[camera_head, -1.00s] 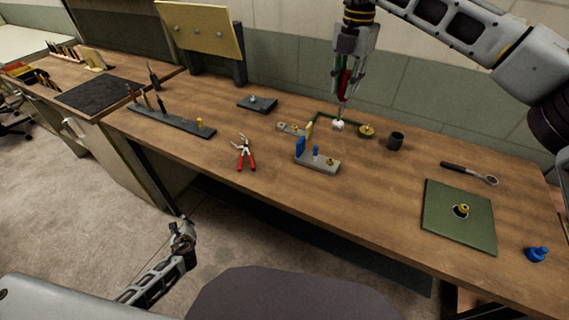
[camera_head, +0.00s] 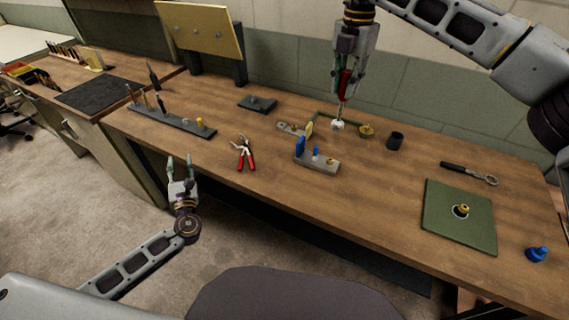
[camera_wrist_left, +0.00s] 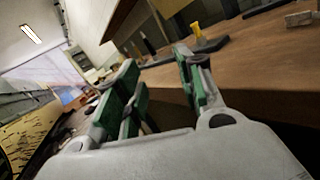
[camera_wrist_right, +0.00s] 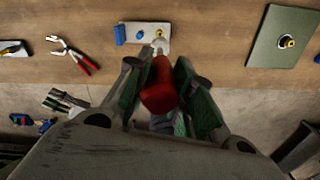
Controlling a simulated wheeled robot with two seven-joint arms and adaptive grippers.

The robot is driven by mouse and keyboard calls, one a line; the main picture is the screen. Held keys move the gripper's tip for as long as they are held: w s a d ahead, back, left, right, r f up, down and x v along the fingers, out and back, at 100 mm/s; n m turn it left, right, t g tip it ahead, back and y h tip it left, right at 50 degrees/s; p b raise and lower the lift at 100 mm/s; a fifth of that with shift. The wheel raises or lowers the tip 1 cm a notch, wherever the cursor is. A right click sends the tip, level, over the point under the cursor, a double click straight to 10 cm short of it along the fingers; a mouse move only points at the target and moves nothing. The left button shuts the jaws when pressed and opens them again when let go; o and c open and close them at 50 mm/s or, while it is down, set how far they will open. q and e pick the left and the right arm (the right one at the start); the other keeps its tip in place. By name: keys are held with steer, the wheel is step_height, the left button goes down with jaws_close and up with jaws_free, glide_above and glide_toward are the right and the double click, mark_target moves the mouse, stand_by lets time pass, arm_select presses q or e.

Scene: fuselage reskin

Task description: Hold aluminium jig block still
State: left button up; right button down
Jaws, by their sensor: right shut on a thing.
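The aluminium jig block (camera_head: 322,166), a grey bar with blue pieces and a brass-coloured piece on top, lies near the bench's front edge. It also shows in the right wrist view (camera_wrist_right: 152,48). My left gripper (camera_head: 180,158) is open and empty, in front of the bench edge, left of and apart from the block. The left wrist view shows its spread fingers (camera_wrist_left: 158,65). My right gripper (camera_head: 343,88) is shut on a red-handled tool (camera_wrist_right: 160,88), pointing down behind the block.
Red-handled pliers (camera_head: 246,155) lie left of the block. A dark tool rack (camera_head: 175,124) is further left. A dark cup (camera_head: 396,141), a ring-ended tool (camera_head: 470,173) and a green plate (camera_head: 442,220) are to the right. Bench in front of the plate's left side is clear.

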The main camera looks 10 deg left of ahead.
arm_select(q)
steer(key=w+d+m+h, duration=0.1)
steer(key=d+h, duration=0.1)
steer(key=d, duration=0.3)
steer(key=w+d+r+m+h, duration=0.1)
steer(key=w+d+h, duration=0.1)
steer(key=d, duration=0.3)
steer(key=w+d+m+h, duration=0.2)
steer(key=d+h, duration=0.2)
steer(key=d, duration=0.1)
steer(key=shift+d+r+t, duration=0.1)
steer(key=shift+r+t, duration=0.2)
steer(key=d+r+h, duration=0.1)
steer(key=d+h, duration=0.1)
steer(key=d, duration=0.1)
steer(key=d+r+m+h, duration=0.1)
steer(key=d+h, duration=0.1)
steer(key=d, duration=0.2)
steer(key=d+r+m+h, duration=0.1)
steer(key=d, duration=0.3)
steer(key=shift+w+r+h, duration=0.35)
steer(key=shift+r+h, duration=0.05)
steer(key=d+r+m+h, duration=0.1)
steer(key=d+h, duration=0.1)
steer(key=d, duration=0.2)
glide_toward(298, 145)
steer(key=shift+w+d+r+g+y, duration=0.1)
steer(key=shift+w+r+g+y, duration=0.1)
steer(key=shift+r+g+y, duration=0.25)
